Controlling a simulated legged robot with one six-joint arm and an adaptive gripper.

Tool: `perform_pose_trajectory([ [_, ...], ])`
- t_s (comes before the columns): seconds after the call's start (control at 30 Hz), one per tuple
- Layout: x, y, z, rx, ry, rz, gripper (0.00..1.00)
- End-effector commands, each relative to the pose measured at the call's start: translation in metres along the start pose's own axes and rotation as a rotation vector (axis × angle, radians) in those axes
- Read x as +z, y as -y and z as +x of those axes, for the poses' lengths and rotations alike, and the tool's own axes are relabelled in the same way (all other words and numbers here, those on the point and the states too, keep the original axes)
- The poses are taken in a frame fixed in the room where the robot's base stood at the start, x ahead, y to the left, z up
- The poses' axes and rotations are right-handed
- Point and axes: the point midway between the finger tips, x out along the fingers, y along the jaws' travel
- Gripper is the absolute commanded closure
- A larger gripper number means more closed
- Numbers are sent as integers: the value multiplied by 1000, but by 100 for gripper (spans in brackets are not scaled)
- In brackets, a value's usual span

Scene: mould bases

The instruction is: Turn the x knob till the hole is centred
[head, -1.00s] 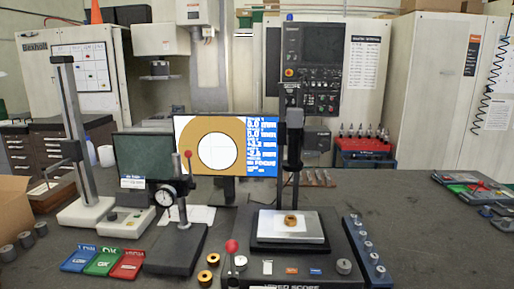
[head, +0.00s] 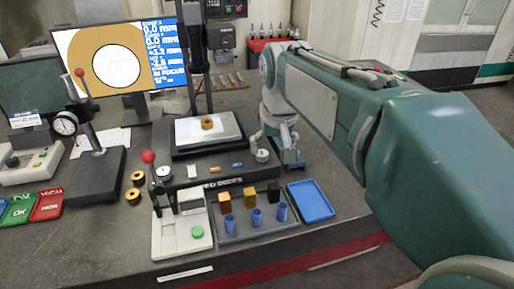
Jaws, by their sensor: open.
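The scope base (head: 215,172) carries a stage with a silver plate (head: 190,131), and an orange-brown ring (head: 207,124) sits on the plate. A round silver knob (head: 262,156) stands at the base's right front; another silver knob (head: 163,173) is at its left front. I cannot read which is x. The monitor (head: 118,60) shows a white round hole in an orange field with faint cross lines and a blue readout column; the exact offset is too small to judge. My gripper (head: 272,147) points down, open, close by the right knob; I cannot tell if it touches.
A blue tray (head: 311,202) and a grey holder (head: 257,229) with blue cups and small blocks lie in front. A red-balled lever (head: 149,157) rises at the left front. A dial gauge stand (head: 94,172) stands further left.

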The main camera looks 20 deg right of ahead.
Motion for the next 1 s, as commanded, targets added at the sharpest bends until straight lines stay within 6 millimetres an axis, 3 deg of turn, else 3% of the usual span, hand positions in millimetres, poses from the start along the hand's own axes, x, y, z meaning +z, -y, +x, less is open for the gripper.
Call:
perform_pose_trajectory([
  [0.3,-74,-3,25,11,109,42,10],
  [0.6,-130,-9,64,22,207,82,10],
  [0.8,-148,-11,81,27,243,97,10],
  [1.0,-147,-12,92,28,250,100,10],
])
